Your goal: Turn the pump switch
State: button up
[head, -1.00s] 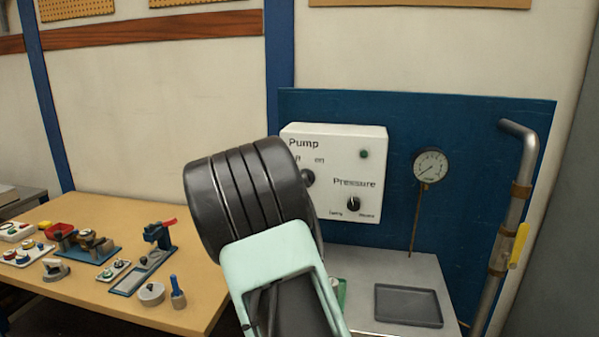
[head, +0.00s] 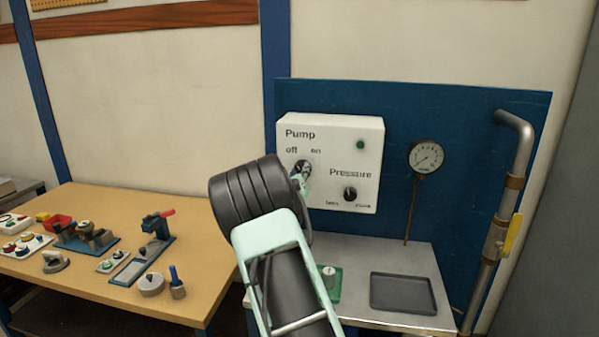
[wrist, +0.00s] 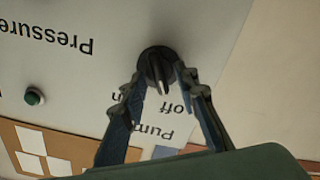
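The pump switch is a dark round knob with a raised pointer (wrist: 157,66), on the white control box (head: 345,128) under the word Pump. In the upside-down wrist view its pointer leans a little toward "off". My gripper (wrist: 160,76) reaches to the knob, with one finger on each side of the pointer. The fingers stand apart, and a gap shows between them and the pointer; whether either touches the knob rim is unclear. In the head view my gripper (head: 302,181) is at the switch (head: 303,167), partly hidden by my wrist.
The pressure knob (head: 350,193) and a green lamp (head: 360,145) are on the same box. A gauge (head: 426,157) and a pipe with a yellow handle (head: 511,236) are to the right. A grey tray (head: 403,292) lies on the bench below. Tools crowd the left table (head: 205,265).

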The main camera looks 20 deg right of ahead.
grip_shut()
jog(key=shift+f+m+b, duration=0.1)
jog(key=shift+m+b, duration=0.2)
jog(key=shift+b, duration=0.35)
jog(key=shift+d+m+b, duration=0.2)
jog(key=shift+m+b, duration=5.5)
jog(key=shift+b, duration=0.3)
grip_release()
jog(key=shift+s, duration=0.1)
